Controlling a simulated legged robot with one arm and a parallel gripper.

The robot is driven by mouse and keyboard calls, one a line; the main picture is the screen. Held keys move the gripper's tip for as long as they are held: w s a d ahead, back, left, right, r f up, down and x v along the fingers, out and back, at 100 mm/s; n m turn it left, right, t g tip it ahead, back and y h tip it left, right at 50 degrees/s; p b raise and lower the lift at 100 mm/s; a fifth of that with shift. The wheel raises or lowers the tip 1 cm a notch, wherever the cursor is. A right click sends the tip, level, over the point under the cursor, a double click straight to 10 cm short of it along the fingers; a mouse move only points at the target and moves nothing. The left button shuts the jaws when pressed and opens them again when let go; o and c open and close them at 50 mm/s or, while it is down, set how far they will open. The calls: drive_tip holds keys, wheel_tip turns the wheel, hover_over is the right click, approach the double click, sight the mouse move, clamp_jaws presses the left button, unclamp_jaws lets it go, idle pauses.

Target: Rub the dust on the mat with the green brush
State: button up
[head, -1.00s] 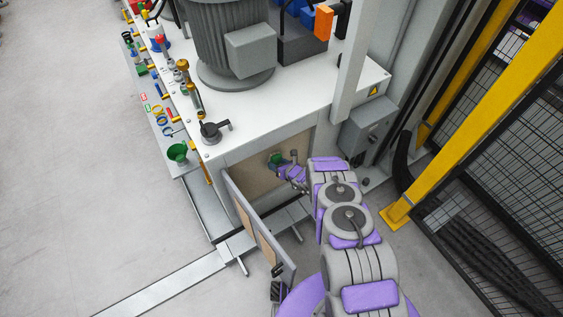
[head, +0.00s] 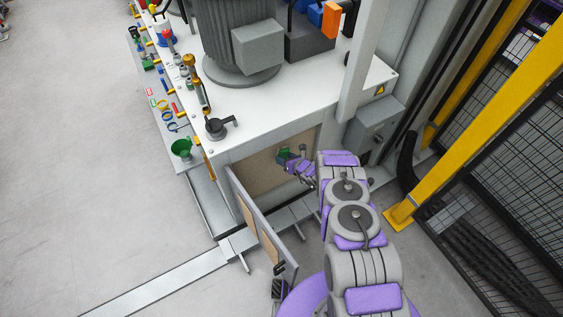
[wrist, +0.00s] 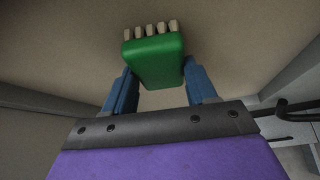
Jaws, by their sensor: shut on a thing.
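The green brush (wrist: 153,62) is between the two blue fingers of my gripper (wrist: 160,88) in the wrist view. Its pale bristle tufts point away from my gripper, toward a tan surface. In the head view, the brush (head: 284,155) and my gripper (head: 296,164) are at the opening in the front of the white cabinet. A tan surface (head: 260,172) shows inside the opening. I cannot tell whether it is the mat, and no dust is clear on it. Whether the bristles touch it is unclear.
A cabinet door (head: 262,222) stands open left of my arm. A grey box (head: 375,128) is on the cabinet's right side. A yellow post (head: 455,125) and black mesh fence (head: 500,190) stand at right. A green funnel (head: 182,148) and small tools line the left edge.

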drive_tip(key=shift+w+d+b, duration=0.65)
drive_tip(key=shift+d+b, duration=0.2)
drive_tip(key=shift+d, duration=0.05)
drive_tip(key=shift+w+d+b, duration=0.65)
drive_tip(key=shift+d+b, duration=0.15)
drive_tip(key=shift+d, duration=0.05)
drive_tip(key=shift+w+d+b, duration=0.35)
drive_tip(key=shift+w+d, duration=0.1)
drive_tip(key=shift+d, duration=0.3)
drive_tip(key=shift+w+d+b, duration=0.3)
drive_tip(key=shift+w+d, duration=0.1)
drive_tip(key=shift+d, duration=0.3)
drive_tip(key=shift+s+d+p, duration=0.55)
drive_tip(key=shift+s+p, duration=0.05)
drive_tip(key=shift+s, duration=0.25)
drive_tip(key=shift+s+d+p, duration=0.55)
drive_tip(key=shift+s+p, duration=0.05)
drive_tip(key=shift+s, duration=0.2)
drive_tip(key=shift+s+d+p, duration=0.55)
drive_tip(key=shift+s+p, duration=0.05)
drive_tip(key=shift+s, duration=0.25)
drive_tip(key=shift+s, duration=0.1)
drive_tip(key=shift+s+d, duration=0.85)
drive_tip(key=shift+s, duration=0.3)
